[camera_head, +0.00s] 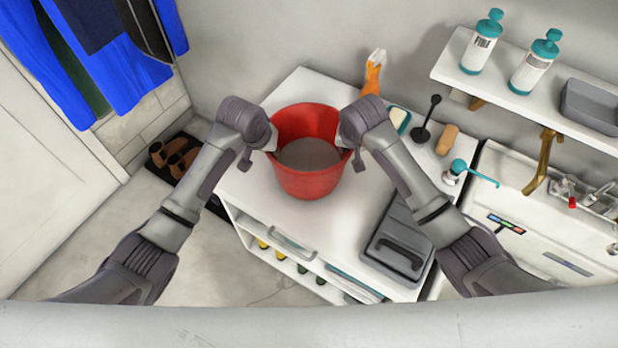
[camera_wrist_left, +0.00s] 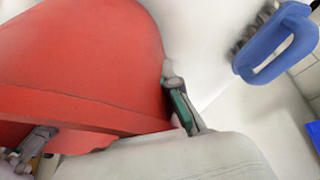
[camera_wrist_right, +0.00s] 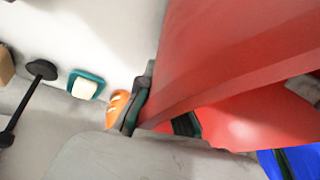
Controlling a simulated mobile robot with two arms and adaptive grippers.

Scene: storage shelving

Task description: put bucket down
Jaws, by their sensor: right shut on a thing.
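The red bucket (camera_head: 305,180) is upright over the white counter (camera_head: 240,200), with a grey surface inside it. I cannot tell whether its base touches the counter. My left gripper (camera_head: 270,146) is at the bucket's left rim. In the left wrist view its fingers are spread wide, one on each side of the red wall (camera_wrist_left: 90,60), so it is open. My right gripper (camera_head: 347,146) is shut on the bucket's right rim. In the right wrist view its fingers (camera_wrist_right: 165,115) are close together on the red wall (camera_wrist_right: 230,60).
A dark grey lidded case (camera_head: 400,240) lies at the counter's front right. An orange spray bottle (camera_head: 373,75), a sponge dish (camera_head: 398,119), a black plunger-like tool (camera_head: 428,120) and a brown block (camera_head: 447,140) stand behind. A blue-handled brush (camera_wrist_left: 275,45) shows in the left wrist view. A sink is right.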

